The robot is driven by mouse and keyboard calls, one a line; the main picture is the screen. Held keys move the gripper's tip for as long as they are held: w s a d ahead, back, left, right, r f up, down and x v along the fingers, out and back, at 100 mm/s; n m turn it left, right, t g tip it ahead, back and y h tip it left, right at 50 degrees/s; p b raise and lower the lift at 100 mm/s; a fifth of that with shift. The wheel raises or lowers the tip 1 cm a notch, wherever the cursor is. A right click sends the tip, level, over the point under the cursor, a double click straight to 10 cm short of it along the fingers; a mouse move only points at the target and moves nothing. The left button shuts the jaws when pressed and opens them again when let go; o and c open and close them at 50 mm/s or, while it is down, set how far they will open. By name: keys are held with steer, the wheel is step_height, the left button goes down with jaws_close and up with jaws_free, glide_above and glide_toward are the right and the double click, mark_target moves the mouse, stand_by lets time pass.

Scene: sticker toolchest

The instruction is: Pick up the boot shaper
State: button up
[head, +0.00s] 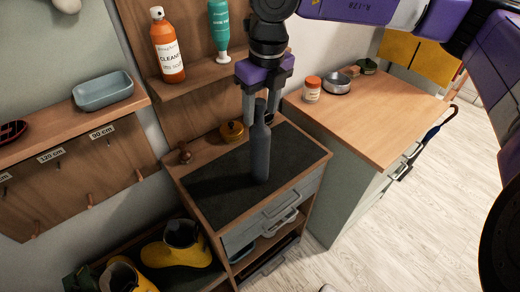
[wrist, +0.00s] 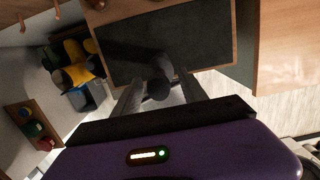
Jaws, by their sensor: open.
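A tall dark grey bottle-shaped piece (head: 260,152), which fits the boot shaper, stands upright on the dark mat of the small cabinet. My gripper (head: 262,117) points down over it, open, with one finger on each side of its narrow top. In the wrist view the boot shaper (wrist: 157,89) shows end-on between the two open fingers (wrist: 158,94). A gap shows beside the fingers; I cannot tell whether either touches it.
An orange bottle (head: 167,48) stands on the shelf above. A wooden counter (head: 385,115) is to the right; yellow boots (head: 178,247) are lower left.

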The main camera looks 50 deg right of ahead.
steer(key=shift+w+f, duration=0.15)
steer(key=shift+f, duration=0.6)
steer(key=shift+c, duration=0.4)
jaws_close()
stand_by(0.5)
